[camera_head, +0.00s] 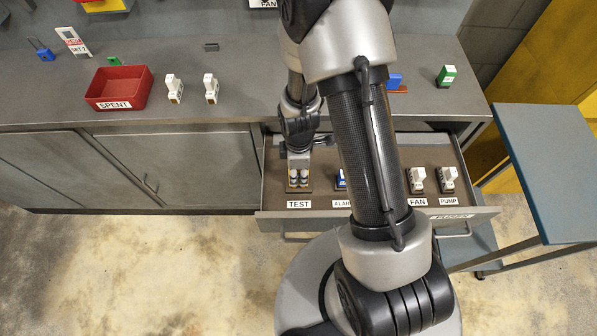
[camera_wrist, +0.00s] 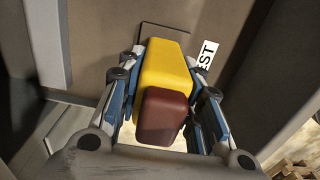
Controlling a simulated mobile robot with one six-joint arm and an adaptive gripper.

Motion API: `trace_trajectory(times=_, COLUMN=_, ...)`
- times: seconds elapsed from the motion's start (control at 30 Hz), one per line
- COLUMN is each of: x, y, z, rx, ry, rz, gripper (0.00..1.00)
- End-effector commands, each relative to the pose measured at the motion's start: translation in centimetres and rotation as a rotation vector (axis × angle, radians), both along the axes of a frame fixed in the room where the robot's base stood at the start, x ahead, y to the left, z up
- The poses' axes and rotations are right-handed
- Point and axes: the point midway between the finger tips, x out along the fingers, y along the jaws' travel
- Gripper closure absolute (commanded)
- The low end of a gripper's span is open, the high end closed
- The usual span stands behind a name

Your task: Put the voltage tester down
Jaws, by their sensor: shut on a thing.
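The voltage tester (camera_wrist: 164,75) is a yellow block with a dark red end part. In the wrist view my gripper (camera_wrist: 163,90) is shut on it, with a finger along each side. Beyond the tester lies a dark rectangular pad beside the TEST label (camera_wrist: 206,57). In the head view my gripper (camera_head: 299,178) points down into the open drawer, over the spot behind the TEST label (camera_head: 299,204). The tester itself is hidden there by my gripper. I cannot tell whether its lower end touches the pad.
The open drawer (camera_head: 283,225) also holds white fuses at FAN (camera_head: 417,180) and PUMP (camera_head: 448,178), and a partly hidden blue item at ALARM. A red SPENT bin (camera_head: 118,88) and two white fuses (camera_head: 174,88) stand on the counter. A side table (camera_head: 550,160) is at right.

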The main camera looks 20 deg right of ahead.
Motion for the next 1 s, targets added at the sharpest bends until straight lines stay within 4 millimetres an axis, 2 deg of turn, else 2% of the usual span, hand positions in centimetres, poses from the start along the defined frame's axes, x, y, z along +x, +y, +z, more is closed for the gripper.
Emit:
trace_trajectory(times=0.33, x=0.07, y=0.0, z=-0.33, rx=0.0, ry=-0.002, rz=0.0, gripper=0.97)
trace_trajectory(times=0.37, x=0.05, y=0.0, z=-0.28, rx=0.0, ry=-0.001, rz=0.0, gripper=0.66)
trace_trajectory(times=0.63, x=0.05, y=0.0, z=-0.2, rx=0.0, ry=-0.001, rz=0.0, gripper=0.48)
trace_trajectory(times=1.0, x=0.06, y=0.0, z=0.1, rx=0.0, ry=-0.001, rz=0.0, gripper=0.47)
